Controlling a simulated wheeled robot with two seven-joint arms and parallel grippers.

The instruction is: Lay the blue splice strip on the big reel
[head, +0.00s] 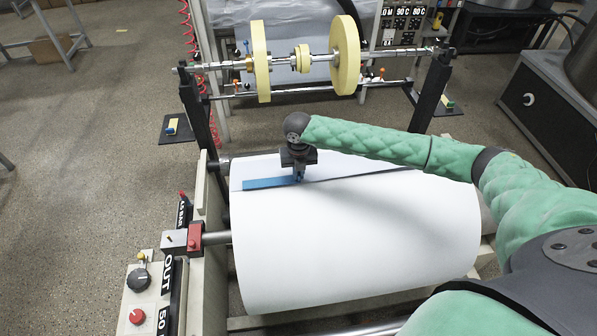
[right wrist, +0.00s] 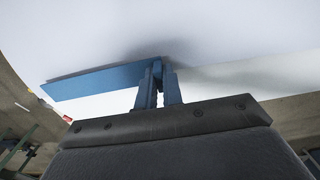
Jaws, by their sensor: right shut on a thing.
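The big reel (head: 350,240) is a large white roll lying across the machine frame. The blue splice strip (head: 268,183) is at the upper left part of the roll, long side across it. My right gripper (head: 299,178) is above the roll, shut on the strip near the strip's right end. In the right wrist view the strip (right wrist: 100,82) extends left from the fingertips (right wrist: 158,72), close to the white paper with a shadow beside it. I cannot tell whether it touches the paper along its length. My left gripper is not in view.
A shaft with yellow discs (head: 346,55) stands behind the roll on black uprights (head: 432,90). A control panel with a red button (head: 137,316) and black knob (head: 139,280) is at the front left. Open floor (head: 80,180) lies at the left.

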